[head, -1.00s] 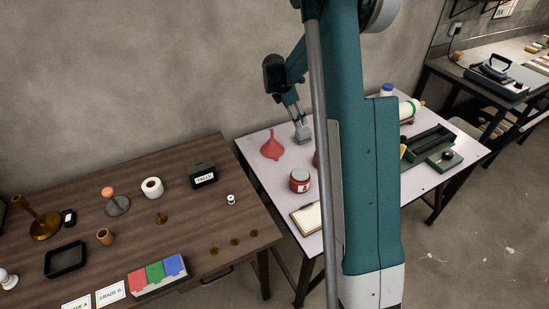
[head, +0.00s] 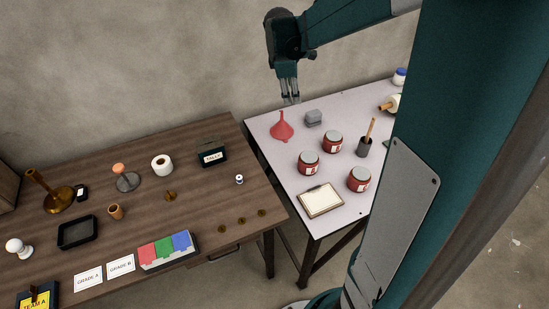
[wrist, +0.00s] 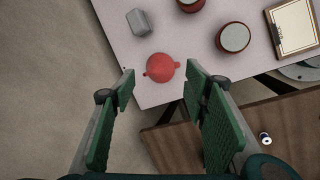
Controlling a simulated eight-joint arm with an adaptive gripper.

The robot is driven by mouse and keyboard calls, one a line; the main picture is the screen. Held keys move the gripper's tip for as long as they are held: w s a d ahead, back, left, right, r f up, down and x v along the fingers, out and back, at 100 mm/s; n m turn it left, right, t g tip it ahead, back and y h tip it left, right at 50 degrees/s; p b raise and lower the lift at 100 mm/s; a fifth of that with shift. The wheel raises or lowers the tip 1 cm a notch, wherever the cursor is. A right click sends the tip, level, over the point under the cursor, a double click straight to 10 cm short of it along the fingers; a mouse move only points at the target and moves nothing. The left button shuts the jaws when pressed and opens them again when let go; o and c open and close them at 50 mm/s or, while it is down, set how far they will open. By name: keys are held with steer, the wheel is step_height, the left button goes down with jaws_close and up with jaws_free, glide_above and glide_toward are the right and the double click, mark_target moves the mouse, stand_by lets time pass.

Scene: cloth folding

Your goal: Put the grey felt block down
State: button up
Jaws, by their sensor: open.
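The grey felt block (head: 313,118) rests on the pale table (head: 350,105), behind and right of the red funnel (head: 282,127). My gripper (head: 291,100) is above the table's back left corner, up and left of the block and apart from it. In the wrist view my gripper (wrist: 160,82) has its green-padded fingers spread wide with nothing between them. The block also shows in the wrist view (wrist: 139,22), beyond the left fingertip, and the funnel (wrist: 160,68) shows just past the fingertips.
Several red-labelled jars (head: 333,142), a dark cup with a stick (head: 364,146) and a clipboard (head: 320,201) stand or lie on the pale table. A brown wooden table (head: 140,180) with many small items is at left. The wall is close behind.

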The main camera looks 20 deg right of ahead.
steer(key=s+a+r+m+t+y, duration=0.1)
steer(key=s+a+m, duration=0.3)
steer(key=s+a, duration=0.3)
steer(key=s+a+r+m+t+y, duration=0.1)
steer(key=s+a+m, duration=0.3)
steer(key=s, duration=1)
steer(key=s+a+r+m+t+y, duration=0.1)
steer(key=s+a+m, duration=0.3)
steer(key=s+a, duration=0.6)
steer(key=shift+s+a+r+t, duration=0.15)
steer(key=shift+a+r+t, duration=0.2)
steer(key=shift+r+t, duration=0.45)
steer(key=shift+f, duration=0.1)
